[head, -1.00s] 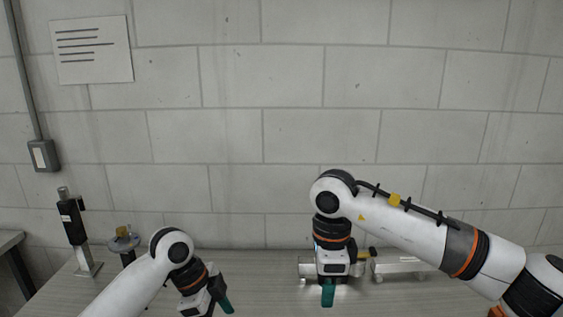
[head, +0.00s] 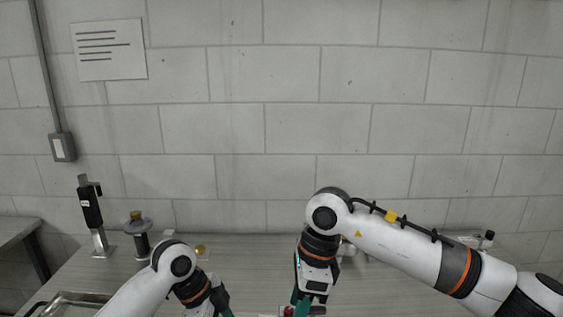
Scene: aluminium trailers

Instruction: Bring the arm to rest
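My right arm comes in from the right, and its gripper (head: 302,302) points down over the table, with teal fingers at the bottom edge of the head view. A small red and silver thing shows right beside these fingers; I cannot tell whether they hold it. My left gripper (head: 226,311) is low at the bottom edge, with only part of a teal finger showing. The finger gap of each gripper is not clear. Some metal parts on the table are largely hidden behind my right arm.
The grey table (head: 245,268) runs along a block wall. A black upright device (head: 91,212) and a dark post with a round top (head: 139,232) stand at the back left. A metal tray (head: 68,303) lies at the front left. A small brass knob (head: 201,250) is behind my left arm.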

